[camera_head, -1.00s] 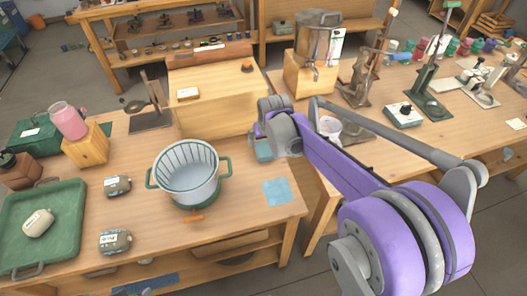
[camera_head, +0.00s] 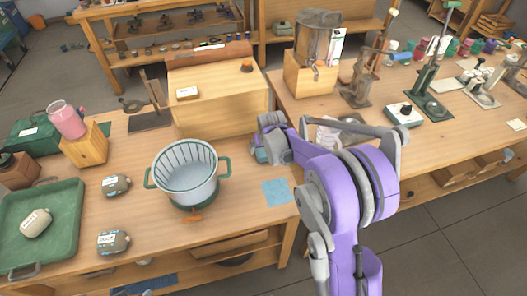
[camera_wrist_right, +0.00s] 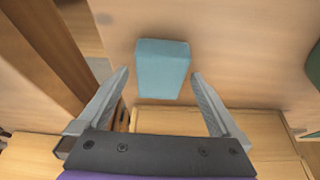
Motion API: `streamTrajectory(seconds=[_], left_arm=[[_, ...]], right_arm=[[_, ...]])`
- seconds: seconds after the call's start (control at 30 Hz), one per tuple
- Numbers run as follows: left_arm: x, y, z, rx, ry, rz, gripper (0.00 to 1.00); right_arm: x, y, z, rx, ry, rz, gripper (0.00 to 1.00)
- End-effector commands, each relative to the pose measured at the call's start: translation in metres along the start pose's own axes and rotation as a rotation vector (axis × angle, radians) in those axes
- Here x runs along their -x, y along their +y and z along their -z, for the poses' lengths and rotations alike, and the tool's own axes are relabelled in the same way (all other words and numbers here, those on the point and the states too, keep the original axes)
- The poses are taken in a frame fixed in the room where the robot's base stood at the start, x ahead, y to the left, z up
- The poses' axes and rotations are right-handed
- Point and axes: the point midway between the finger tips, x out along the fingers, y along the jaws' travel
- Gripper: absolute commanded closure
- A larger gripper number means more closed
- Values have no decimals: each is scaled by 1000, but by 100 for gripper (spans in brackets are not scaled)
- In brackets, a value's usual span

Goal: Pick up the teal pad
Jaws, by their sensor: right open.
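The teal pad (camera_wrist_right: 162,66) is a small thick block lying on the wooden table, and its near side face shows in the right wrist view. My right gripper (camera_wrist_right: 161,76) is open and empty. Its two fingers point toward the pad, one to each side of it in the picture; whether they reach down to its height I cannot tell. My left gripper is not in view.
A white ribbed basket with green handles (camera_head: 187,172) stands to the left. The wooden box (camera_head: 218,112) stands close behind the pad. A gap separates this table from the right-hand one.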

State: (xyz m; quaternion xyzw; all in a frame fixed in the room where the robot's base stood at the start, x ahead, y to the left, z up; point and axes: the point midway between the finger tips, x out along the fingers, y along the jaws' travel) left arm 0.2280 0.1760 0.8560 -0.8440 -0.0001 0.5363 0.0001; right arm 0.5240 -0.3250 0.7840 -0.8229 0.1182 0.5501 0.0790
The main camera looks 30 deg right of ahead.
Motion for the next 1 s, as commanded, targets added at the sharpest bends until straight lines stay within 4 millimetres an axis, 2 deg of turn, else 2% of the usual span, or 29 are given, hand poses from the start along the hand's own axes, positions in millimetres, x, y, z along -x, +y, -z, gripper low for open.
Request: streamTrajectory(seconds=[0.17, 0.2, 0.63, 0.87, 1.0], left_arm=[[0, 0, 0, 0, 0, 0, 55], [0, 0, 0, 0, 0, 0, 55], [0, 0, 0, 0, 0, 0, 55], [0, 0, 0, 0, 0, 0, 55], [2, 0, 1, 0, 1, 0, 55]], right_arm=[[0, 0, 0, 0, 0, 0, 0], [0, 0, 0, 0, 0, 0, 4], [0, 0, 0, 0, 0, 0, 80], [2, 0, 1, 0, 0, 0, 80], [15, 0, 6, 0, 0, 0, 80]])
